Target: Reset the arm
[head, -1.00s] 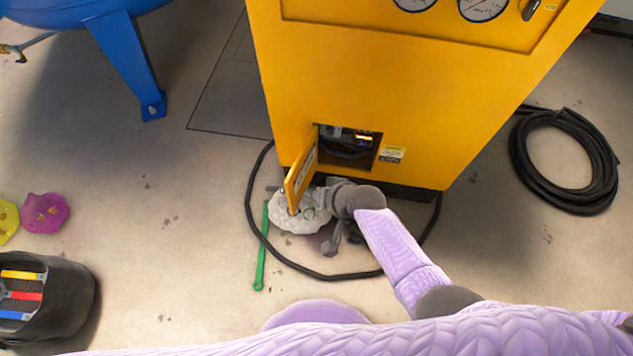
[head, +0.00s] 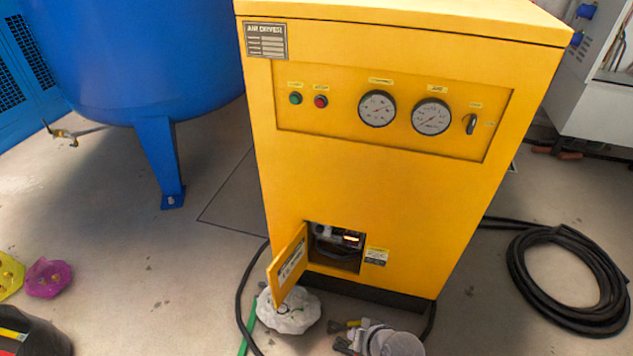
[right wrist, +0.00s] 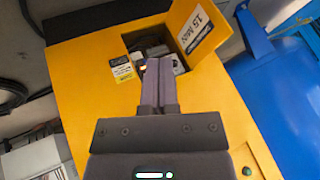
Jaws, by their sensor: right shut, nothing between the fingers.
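My left gripper is not in view.
A white lumpy piece (head: 290,312) lies on the floor below the door, beside a green stick (head: 249,336). A black hose coil (head: 515,275) lies at right. A blue tank (head: 140,60) stands at left. Yellow (head: 9,276) and magenta (head: 48,279) pieces and a dark bin (head: 40,336) are lower left.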

